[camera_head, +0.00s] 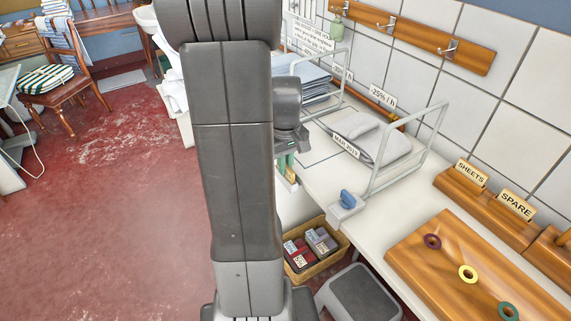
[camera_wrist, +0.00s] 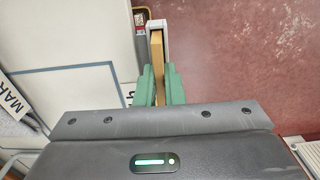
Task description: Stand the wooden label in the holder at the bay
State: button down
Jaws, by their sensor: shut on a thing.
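My gripper (camera_wrist: 158,85) has green fingers, shut on a thin wooden piece, the wooden label (camera_wrist: 157,50), seen edge-on in the wrist view. A light grey bracket (camera_wrist: 168,28) shows around its far end; I cannot tell whether they touch. In the head view my gripper (camera_head: 288,167) is low beside the counter's left edge, partly hidden by my arm, with a bit of the wooden label (camera_head: 291,179) below its fingers. No lettering shows on the label. Grey lines mark an empty area (camera_head: 318,150) on the white counter. Which holder belongs to the bay is unclear.
Wire racks (camera_head: 421,135) with folded linen stand on the counter, right of my gripper. Wooden blocks carry SHEETS (camera_head: 471,173) and SPARE (camera_head: 516,205) labels. A basket (camera_head: 330,264) and grey step (camera_head: 362,295) stand below.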

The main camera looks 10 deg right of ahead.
jog(key=shift+f, duration=0.1)
jog(key=c, duration=1.9)
grip_release()
jog(key=shift+c, duration=0.2)
jog(key=o, duration=0.4)
notch_tip(320, 180, up, 12)
jog(key=shift+p, duration=0.4)
notch_tip(320, 180, down, 13)
jog(key=shift+r+b, duration=0.15)
jog(key=shift+b, duration=0.55)
jog(key=shift+r+p, duration=0.35)
jog(key=shift+r, duration=1.85)
